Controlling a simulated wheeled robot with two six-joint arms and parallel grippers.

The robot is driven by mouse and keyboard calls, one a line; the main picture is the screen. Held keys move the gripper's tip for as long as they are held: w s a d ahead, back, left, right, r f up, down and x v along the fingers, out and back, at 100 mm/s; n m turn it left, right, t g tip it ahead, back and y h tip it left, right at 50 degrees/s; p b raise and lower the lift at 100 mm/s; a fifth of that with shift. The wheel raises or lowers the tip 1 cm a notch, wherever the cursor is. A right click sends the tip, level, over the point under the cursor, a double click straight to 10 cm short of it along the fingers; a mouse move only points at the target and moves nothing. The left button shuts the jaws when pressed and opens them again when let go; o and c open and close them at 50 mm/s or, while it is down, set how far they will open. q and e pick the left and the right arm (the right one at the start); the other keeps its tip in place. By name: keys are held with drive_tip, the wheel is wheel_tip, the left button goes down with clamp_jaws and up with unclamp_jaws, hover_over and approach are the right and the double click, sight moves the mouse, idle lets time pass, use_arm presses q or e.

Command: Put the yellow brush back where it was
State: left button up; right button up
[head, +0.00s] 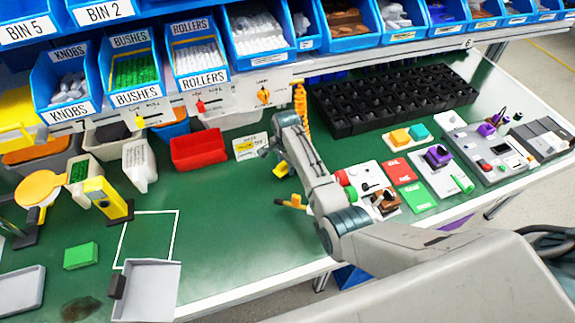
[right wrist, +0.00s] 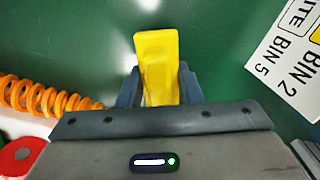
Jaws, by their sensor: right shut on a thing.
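My right gripper (right wrist: 158,85) is shut on a yellow piece that I take to be the yellow brush (right wrist: 157,62). Its smooth yellow end points away from the wrist, over the green mat; no bristles can be made out. In the head view my right gripper (head: 270,152) is near the middle of the bench, with the brush (head: 283,171) partly hidden by the arm. A white outlined square (head: 177,228) is marked on the mat at left. My left gripper is not in view.
A bin card (head: 246,148) lies close to my right gripper. A red bin (head: 199,150) stands to its left and a black rack (head: 395,98) behind right. An orange coil (head: 300,108) hangs nearby. A grey tray (head: 148,292) lies at front left. The middle mat is clear.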

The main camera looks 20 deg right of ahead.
drive_tip(key=shift+f, duration=0.15)
drive_tip(key=o, duration=1)
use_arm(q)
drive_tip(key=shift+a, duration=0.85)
use_arm(e)
drive_tip(key=shift+r, duration=0.65)
wheel_tip(320, 180, up, 10)
drive_tip(key=shift+r+b, duration=0.2)
drive_tip(key=shift+b, duration=0.85)
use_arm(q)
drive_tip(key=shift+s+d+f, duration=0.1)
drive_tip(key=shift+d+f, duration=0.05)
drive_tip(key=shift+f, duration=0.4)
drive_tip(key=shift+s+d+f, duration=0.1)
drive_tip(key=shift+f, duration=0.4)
use_arm(e)
drive_tip(key=shift+r, duration=0.3)
